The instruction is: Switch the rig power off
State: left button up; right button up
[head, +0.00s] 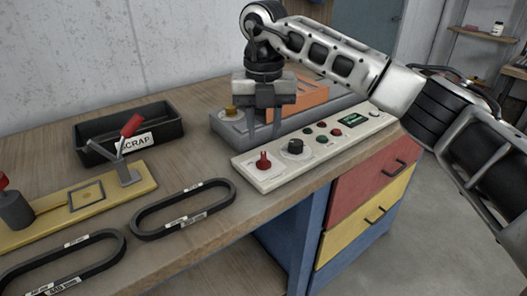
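The white control panel (325,145) lies along the front edge of the bench. It carries a red knob (263,161) at its left end, a black dial (295,147), several small green and red buttons, and a lit green display (352,119). The panel's lettering is too small to read. My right gripper (264,125) points down above and behind the left part of the panel. Its two fingers are apart with nothing between them, and they do not touch the red knob. My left gripper is not in view.
A grey rig with an orange block (308,97) stands behind the panel, close to my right gripper. A black scrap bin (128,133), a yellow fixture (112,189) with a red-handled lever, and two black loops (184,209) lie to the left. Drawers (368,178) are below.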

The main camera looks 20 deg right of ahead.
aim_at(264, 158)
notch_tip(264, 158, down, 6)
jog(key=shift+f, duration=0.2)
grip_shut()
